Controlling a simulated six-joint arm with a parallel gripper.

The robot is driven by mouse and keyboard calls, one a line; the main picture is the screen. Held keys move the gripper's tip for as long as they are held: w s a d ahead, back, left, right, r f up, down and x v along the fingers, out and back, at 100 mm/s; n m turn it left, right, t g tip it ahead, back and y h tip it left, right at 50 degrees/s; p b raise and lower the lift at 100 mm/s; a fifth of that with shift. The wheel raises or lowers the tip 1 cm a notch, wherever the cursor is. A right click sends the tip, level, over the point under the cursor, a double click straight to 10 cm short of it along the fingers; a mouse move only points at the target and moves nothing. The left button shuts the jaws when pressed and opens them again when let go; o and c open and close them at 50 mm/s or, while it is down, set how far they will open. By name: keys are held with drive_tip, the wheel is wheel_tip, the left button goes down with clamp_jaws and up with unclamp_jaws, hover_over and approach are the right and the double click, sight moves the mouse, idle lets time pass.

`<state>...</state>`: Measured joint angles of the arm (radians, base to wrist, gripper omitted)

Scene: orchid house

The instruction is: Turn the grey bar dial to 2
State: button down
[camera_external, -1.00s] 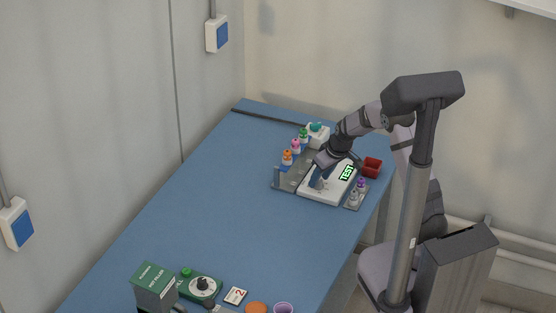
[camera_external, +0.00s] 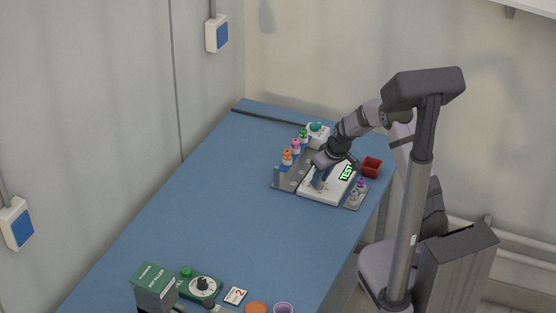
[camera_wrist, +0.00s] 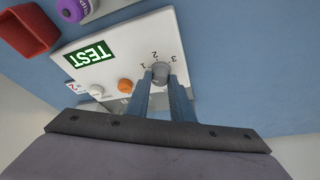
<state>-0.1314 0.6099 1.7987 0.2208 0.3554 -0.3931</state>
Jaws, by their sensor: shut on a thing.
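The grey bar dial (camera_wrist: 160,72) sits on a white panel (camera_wrist: 180,40) with the numbers 1, 2 and 3 printed around it. In the wrist view 1 is at its left, 2 above it and 3 at its right. My gripper (camera_wrist: 162,80) is shut on the dial, one finger on each side. The fingers hide part of the dial, and I cannot tell exactly which number its bar points to. In the external view my gripper (camera_external: 318,181) is low over the white panel (camera_external: 318,196), and the dial is hidden.
A lit green TEST display (camera_wrist: 90,53), an orange knob (camera_wrist: 125,86) and a white knob (camera_wrist: 96,90) share the panel. A red bin (camera_external: 372,167) and small capped bottles stand close by. A green box (camera_external: 154,287) and another dial unit (camera_external: 200,287) are at the near end. The blue mid-table is clear.

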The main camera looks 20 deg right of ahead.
drive_tip(key=shift+r+p, duration=0.15)
drive_tip(key=shift+p, duration=0.15)
drive_tip(key=shift+a+m+h+p, duration=0.15)
drive_tip(key=shift+m+h+p, duration=0.3)
drive_tip(key=shift+m, duration=0.55)
drive_tip(key=shift+f+m+h+b, duration=0.25)
drive_tip(key=shift+f+m+b, duration=0.1)
drive_tip(key=shift+m+b, duration=0.6)
drive_tip(key=m+b, duration=0.1)
drive_tip(key=b, duration=0.1)
drive_tip(key=m+h+b, duration=0.1)
drive_tip(key=m+b, duration=0.1)
drive_tip(key=b, duration=0.1)
drive_tip(key=shift+w+a+f+b, duration=0.1)
drive_tip(key=shift+a+f+b, duration=0.1)
drive_tip(key=shift+b, duration=0.15)
drive_tip(key=shift+r+m+g+h+b, duration=0.2)
drive_tip(key=shift+m+h+b, duration=0.2)
drive_tip(key=shift+m+b, duration=0.65)
drive_tip(key=shift+r+m+g+h+b, duration=0.15)
drive_tip(key=shift+m+h+b, duration=0.25)
drive_tip(key=shift+m+b, duration=0.55)
drive_tip(key=shift+r+m, duration=0.1)
drive_tip(key=shift+m, duration=0.15)
drive_tip(key=c, duration=1.6)
unclamp_jaws()
drive_tip(key=shift+o, duration=0.2)
